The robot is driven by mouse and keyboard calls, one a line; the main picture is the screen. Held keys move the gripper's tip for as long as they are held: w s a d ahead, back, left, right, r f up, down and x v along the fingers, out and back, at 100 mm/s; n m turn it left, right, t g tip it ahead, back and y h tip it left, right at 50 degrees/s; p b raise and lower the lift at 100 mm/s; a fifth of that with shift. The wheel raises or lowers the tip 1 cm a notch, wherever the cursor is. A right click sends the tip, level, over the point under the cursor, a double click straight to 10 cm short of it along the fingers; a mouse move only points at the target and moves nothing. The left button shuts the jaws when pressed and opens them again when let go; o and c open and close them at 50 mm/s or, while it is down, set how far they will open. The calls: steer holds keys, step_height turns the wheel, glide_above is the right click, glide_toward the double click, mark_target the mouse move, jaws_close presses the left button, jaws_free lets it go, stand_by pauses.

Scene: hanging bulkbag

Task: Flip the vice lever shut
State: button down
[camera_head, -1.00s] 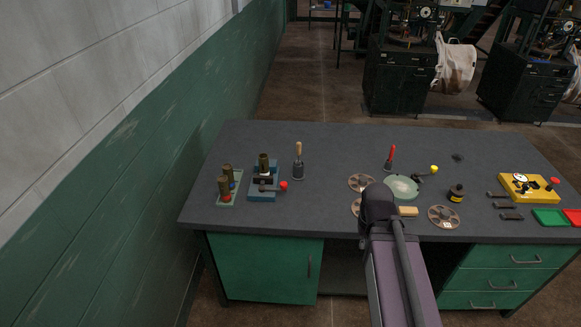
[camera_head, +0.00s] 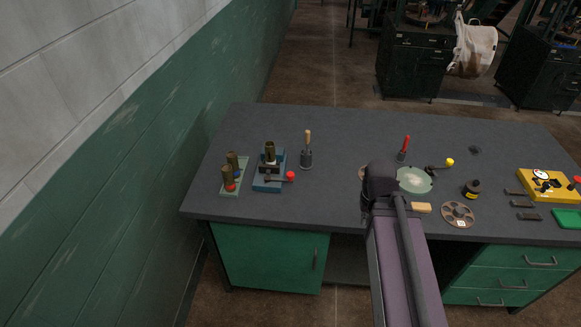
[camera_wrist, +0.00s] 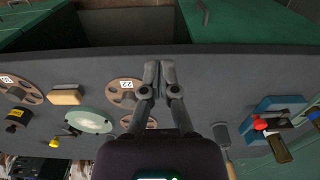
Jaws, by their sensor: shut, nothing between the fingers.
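The vice (camera_head: 268,184) is a small blue block with dark jaws on the left part of the bench. A dark olive cylinder (camera_head: 270,152) stands upright at it. Its lever ends in a red knob (camera_head: 291,176) and points to the right. In the wrist view the vice (camera_wrist: 275,104) is at the right, with the red knob (camera_wrist: 260,124) on its near side. My gripper (camera_wrist: 158,68) is shut and empty over the bench, well apart from the vice. It is not visible in the head view, where my arm covers part of the bench.
A green block with two cylinders (camera_head: 230,189) stands left of the vice. A wooden-handled tool (camera_head: 307,150) stands right of it. A pale green disc (camera_head: 414,180), round plates (camera_head: 458,214) and a yellow box (camera_head: 546,186) lie further right. The bench front between vice and arm is clear.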

steer(key=w+a+r+n+t+p, duration=0.1)
steer(key=w+a+r, duration=0.1)
steer(key=w+a, duration=1)
steer(key=w+a+r+n+t+y+p, duration=0.1)
steer(key=w+a+r+t+p, duration=0.1)
steer(key=w+a, duration=1)
steer(key=shift+w+a+n+t, duration=0.3)
steer(key=shift+w+n, duration=0.1)
steer(key=shift+w, duration=0.6)
steer(key=shift+d, duration=0.1)
steer(key=b+x, duration=0.9)
steer(key=x, duration=0.1)
steer(key=shift+w+f+b, duration=0.1)
steer(key=shift+b, duration=0.25)
steer(key=shift+s+d, duration=0.25)
steer(key=shift+s, duration=0.75)
steer(key=shift+s+d, duration=0.3)
steer(key=shift+s, duration=0.7)
steer(key=shift+d, duration=0.2)
